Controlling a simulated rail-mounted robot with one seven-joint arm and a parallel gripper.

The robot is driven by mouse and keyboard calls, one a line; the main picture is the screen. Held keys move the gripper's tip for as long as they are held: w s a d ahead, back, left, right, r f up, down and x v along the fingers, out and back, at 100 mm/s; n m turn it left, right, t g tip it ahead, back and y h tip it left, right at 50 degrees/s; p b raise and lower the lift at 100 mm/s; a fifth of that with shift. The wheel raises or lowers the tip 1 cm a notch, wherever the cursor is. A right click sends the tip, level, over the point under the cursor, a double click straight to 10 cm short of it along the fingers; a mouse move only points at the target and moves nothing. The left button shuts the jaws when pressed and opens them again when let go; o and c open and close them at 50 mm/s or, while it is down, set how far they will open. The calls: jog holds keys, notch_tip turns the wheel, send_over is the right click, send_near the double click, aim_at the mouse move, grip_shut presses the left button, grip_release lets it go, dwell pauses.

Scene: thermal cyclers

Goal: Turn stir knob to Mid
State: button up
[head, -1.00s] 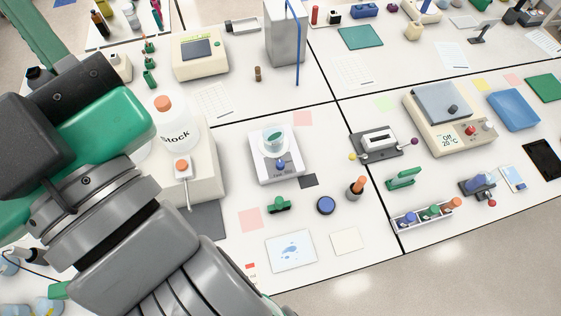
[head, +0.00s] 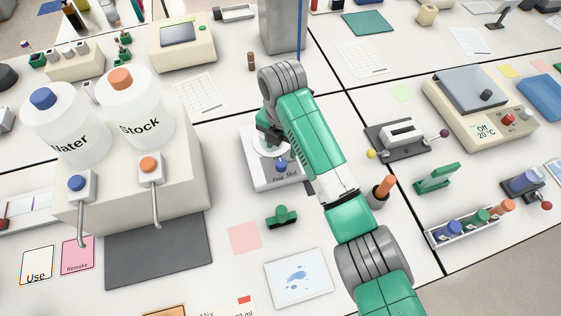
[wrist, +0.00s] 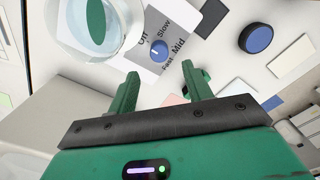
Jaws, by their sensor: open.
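The white stirrer (head: 262,180) stands mid-bench in the head view, partly hidden by my arm. Its blue stir knob (head: 281,166) is on the front panel. In the wrist view the knob (wrist: 161,47) sits among the labels Off, Slow, Mid and Fast. A white mark shows on the knob's left side, towards Off. My gripper (wrist: 161,71) is open and empty, with its two fingertips just below the knob in that view, apart from it. In the head view my gripper (head: 271,134) is above the stirrer, its fingers mostly hidden.
A clear beaker (wrist: 95,25) with a green bar stands on the stirrer beside the knob. A blue disc (wrist: 256,38) lies to the right. A green-handled object (head: 282,216) stands in front of the stirrer. The Water and Stock dispenser (head: 180,185) is at the left.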

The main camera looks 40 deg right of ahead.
aim_at(281, 162)
notch_tip(281, 162, down, 8)
jog(key=shift+a+r+b, duration=0.1)
jog(key=shift+b, duration=0.4)
jog(key=shift+r, duration=0.1)
jog(key=c, duration=1)
